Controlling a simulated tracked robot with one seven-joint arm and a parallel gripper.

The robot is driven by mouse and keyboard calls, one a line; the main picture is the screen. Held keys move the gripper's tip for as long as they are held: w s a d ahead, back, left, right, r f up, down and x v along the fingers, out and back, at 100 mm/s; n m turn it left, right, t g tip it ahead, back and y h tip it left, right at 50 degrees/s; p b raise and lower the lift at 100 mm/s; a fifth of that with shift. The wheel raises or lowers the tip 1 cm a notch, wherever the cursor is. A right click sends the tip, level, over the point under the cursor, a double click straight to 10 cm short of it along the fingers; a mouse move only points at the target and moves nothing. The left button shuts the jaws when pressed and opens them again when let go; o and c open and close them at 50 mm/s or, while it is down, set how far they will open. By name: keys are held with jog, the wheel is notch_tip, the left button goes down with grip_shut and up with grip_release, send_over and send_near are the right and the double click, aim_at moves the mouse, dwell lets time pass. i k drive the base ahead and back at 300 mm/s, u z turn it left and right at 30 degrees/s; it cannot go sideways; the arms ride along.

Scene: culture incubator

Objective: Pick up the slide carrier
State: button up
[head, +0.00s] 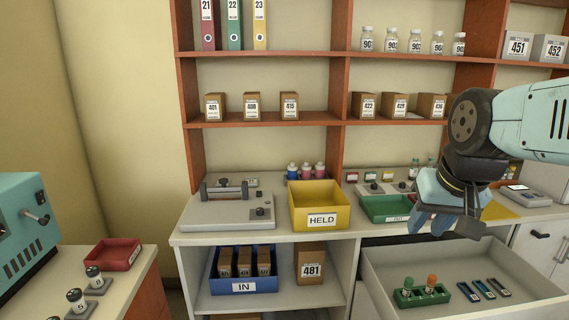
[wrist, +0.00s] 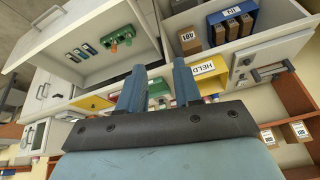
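Several slim dark-blue pieces with pale labels (head: 483,289), which look like slide carriers, lie side by side in the open drawer (head: 385,288) at the lower right. They also show at the upper left of the wrist view (wrist: 82,53). I cannot tell which one the task means. A green rack (head: 421,297) holding a green-capped and an orange-capped item lies left of them in the drawer. My gripper (head: 432,222) is above the drawer's back edge, in front of the counter, apart from these pieces. In the wrist view its two blue fingers (wrist: 160,68) are spread, with nothing between them.
On the counter stand a yellow HELD bin (head: 320,207), a green tray (head: 387,208) and a grey device (head: 228,212). A blue IN bin (head: 244,270) and box 481 (head: 311,263) sit on the shelf below. A red tray (head: 113,254) is on the left table.

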aim_at(487, 293)
jog(key=u, duration=1.55)
jog(key=i, duration=0.1)
jog(key=z, duration=3)
